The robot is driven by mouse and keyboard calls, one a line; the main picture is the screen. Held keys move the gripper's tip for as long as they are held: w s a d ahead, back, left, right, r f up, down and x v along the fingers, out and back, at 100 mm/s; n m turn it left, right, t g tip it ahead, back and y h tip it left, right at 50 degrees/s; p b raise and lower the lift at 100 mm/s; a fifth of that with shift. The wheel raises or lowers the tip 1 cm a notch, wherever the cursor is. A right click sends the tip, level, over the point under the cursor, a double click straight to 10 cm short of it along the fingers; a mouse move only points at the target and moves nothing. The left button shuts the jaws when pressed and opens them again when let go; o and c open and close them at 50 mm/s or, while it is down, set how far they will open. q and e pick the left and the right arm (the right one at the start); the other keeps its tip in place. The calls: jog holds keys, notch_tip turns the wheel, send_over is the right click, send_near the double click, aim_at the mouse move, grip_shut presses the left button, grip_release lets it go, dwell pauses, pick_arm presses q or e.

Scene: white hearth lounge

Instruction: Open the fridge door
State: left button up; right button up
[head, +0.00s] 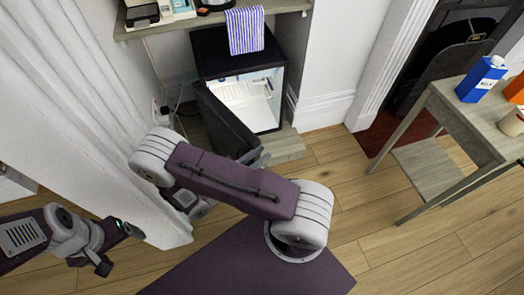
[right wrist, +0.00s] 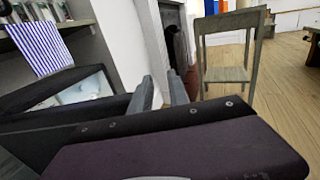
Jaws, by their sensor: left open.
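The small black fridge (head: 213,63) stands under a shelf with its lit white interior in view. Its dark door (head: 222,118) is swung well open toward the front left; the door also shows at the left of the right wrist view (right wrist: 75,123). My right gripper (head: 258,159) is at the door's free end, mostly hidden behind my arm. In the right wrist view its two fingers (right wrist: 162,92) are apart with nothing between them. One finger is close beside the door; I cannot tell whether they touch. My left gripper (head: 118,248) is open and empty, low at the left.
A striped cloth (head: 245,30) hangs from the shelf over the fridge top. A white curtain (head: 95,130) hangs left of the door. A wooden table (head: 440,105) with a blue carton (head: 482,80) stands at the right. The wooden floor (head: 370,225) between is clear.

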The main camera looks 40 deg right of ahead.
jog(key=shift+s+d+r, duration=0.2)
jog(key=shift+s+r, duration=0.05)
jog(key=shift+s, duration=0.1)
